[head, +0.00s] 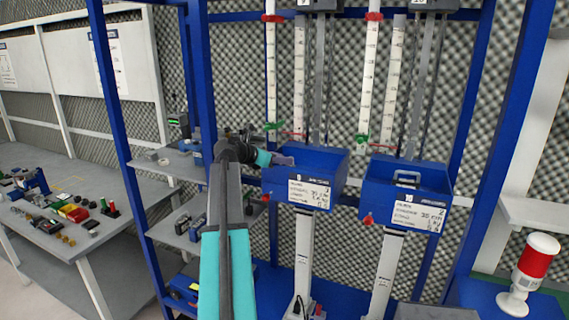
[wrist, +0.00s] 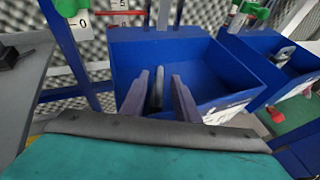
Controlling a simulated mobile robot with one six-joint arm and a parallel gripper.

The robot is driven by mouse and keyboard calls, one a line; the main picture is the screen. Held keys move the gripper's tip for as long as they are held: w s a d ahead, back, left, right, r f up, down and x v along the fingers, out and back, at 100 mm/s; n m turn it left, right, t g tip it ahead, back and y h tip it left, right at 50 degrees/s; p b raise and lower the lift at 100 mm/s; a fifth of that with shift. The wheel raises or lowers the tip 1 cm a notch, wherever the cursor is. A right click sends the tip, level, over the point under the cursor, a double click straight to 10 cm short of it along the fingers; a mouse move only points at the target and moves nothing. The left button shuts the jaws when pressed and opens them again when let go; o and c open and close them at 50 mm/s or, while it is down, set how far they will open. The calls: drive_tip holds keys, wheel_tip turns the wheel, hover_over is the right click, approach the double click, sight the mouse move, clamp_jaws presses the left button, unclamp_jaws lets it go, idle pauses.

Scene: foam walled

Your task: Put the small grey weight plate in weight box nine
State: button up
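Two blue open-topped boxes hang side by side on the rack. My gripper (head: 284,160) is at the left part of the left blue box (head: 318,194), under a column whose top sign seems to read 9. In the wrist view, my gripper (wrist: 160,78) points into this box (wrist: 215,60), with its two purple-grey fingers apart. A narrow grey piece (wrist: 157,88) shows between them, nearer the left finger, with a gap to the right one. It may be the small grey weight plate seen edge-on, but I cannot tell for sure.
The right blue box (head: 405,196) holds a grey item with a handle. A grey shelf (head: 172,162) is left of the boxes. A table (head: 85,235) with several small objects stands at the far left. A red and white beacon (head: 529,270) stands at the lower right.

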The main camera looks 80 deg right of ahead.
drive_tip(key=b+v, duration=0.2)
drive_tip(key=v, duration=0.7)
drive_tip(key=shift+a, duration=0.15)
drive_tip(key=shift+w, duration=0.1)
idle(0.4)
